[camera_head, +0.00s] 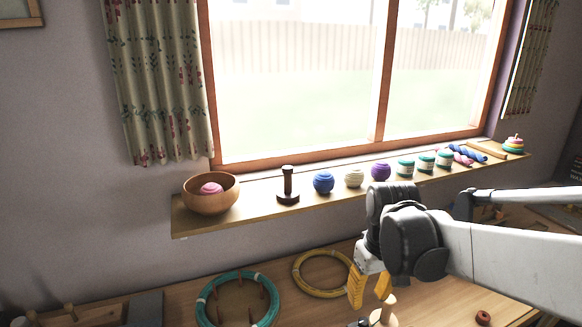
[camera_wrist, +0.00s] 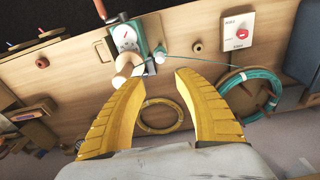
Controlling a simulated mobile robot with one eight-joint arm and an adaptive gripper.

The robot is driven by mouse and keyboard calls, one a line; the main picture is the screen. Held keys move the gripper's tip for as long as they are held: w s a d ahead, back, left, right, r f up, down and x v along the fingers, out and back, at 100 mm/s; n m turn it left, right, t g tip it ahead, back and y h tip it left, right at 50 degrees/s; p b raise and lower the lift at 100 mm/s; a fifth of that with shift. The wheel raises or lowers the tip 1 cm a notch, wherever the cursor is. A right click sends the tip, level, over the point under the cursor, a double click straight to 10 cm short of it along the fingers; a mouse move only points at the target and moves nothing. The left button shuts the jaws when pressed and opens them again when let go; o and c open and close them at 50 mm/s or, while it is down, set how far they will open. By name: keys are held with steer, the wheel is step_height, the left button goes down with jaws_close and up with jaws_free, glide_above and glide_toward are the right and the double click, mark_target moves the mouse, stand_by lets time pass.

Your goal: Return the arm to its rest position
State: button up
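My arm reaches in from the right in the head view. My gripper (camera_head: 370,287) points down above the wooden table, in front of the window shelf. In the wrist view my gripper (camera_wrist: 160,80) has its two yellow fingers apart with nothing held between them. A pale wooden knob-like piece (camera_wrist: 128,64) shows just beyond the left fingertip; I cannot tell its exact distance. It also shows below the fingers in the head view (camera_head: 384,314).
The shelf (camera_head: 240,213) holds a wooden bowl (camera_head: 222,199) with a pink ball, a dark spool stand (camera_head: 288,186), yarn balls and thread. On the table lie a teal hoop (camera_head: 203,300) and a yellow hoop (camera_head: 299,262).

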steer(key=s+r+m+t, duration=0.3)
steer(key=s+t, duration=0.3)
steer(key=s, duration=0.5)
steer(key=shift+r+b, duration=0.15)
steer(key=shift+b, duration=0.2)
